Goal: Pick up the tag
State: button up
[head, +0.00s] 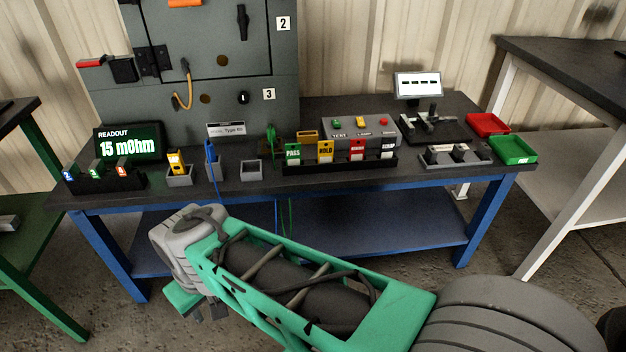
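Several upright tags stand in a black rack (340,166) on the dark bench top: a green PASS tag (293,152), a yellow HOLD tag (325,151), a red tag (357,149) and a dark tag with a pale label (388,147). They stand apart from each other in a row. My gripper (205,312) is in front of the bench and below its top, at the lower left. It is well away from the tags. Its fingers are small and partly hidden behind my arm, so I cannot tell if they are open.
A green READOUT display (128,147) reads 15 mOhm. Small grey holders (251,170), a grey button box (346,131), fixtures (455,155), a red tray (488,124) and a green tray (513,149) fill the bench. A tall grey cabinet (205,85) stands behind.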

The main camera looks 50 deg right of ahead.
aim_at(292, 151)
jog(key=z, duration=1.8)
